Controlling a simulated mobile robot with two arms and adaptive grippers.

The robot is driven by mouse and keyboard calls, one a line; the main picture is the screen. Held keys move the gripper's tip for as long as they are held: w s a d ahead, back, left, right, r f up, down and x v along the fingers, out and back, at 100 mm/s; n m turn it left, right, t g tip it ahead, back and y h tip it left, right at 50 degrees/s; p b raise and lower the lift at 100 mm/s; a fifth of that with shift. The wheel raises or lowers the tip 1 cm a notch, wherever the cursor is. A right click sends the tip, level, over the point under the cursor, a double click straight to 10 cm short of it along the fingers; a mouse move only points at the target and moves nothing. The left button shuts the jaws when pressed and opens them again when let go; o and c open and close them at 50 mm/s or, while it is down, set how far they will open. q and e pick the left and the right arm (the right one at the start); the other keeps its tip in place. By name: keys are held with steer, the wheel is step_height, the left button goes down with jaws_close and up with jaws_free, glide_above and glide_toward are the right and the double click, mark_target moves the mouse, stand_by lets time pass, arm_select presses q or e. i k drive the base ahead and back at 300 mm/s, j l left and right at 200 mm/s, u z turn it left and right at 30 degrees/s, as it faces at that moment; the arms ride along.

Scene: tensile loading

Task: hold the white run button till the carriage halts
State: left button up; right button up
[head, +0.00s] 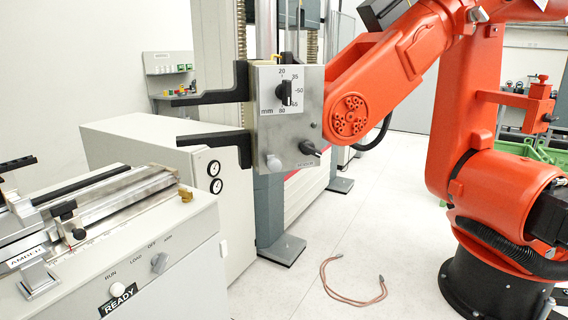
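On the bench at left, the word RUN (110,275) stands above a READY label (117,297), beside a grey knob (160,262). A metal slide with black clamps (75,212) lies on the bench top; I cannot tell which part is the carriage. Neither of my grippers can be made out.
Two black arms (205,97) reach left from the panel. A large orange robot arm (470,130) stands at right on a black base. A reddish cable (350,295) lies on the floor. A white cabinet (130,135) with two gauges stands behind the bench.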

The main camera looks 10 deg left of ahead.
mark_target(117, 289)
steer(key=u, duration=0.8)
steer(key=k+l+u, duration=0.15)
steer(key=l+u, duration=0.2)
steer(key=u, duration=0.15)
steer(key=k+l+u, duration=0.2)
steer(key=u, duration=0.25)
steer(key=k+l+u, duration=0.25)
steer(key=u, duration=0.25)
steer(key=k, duration=0.2)
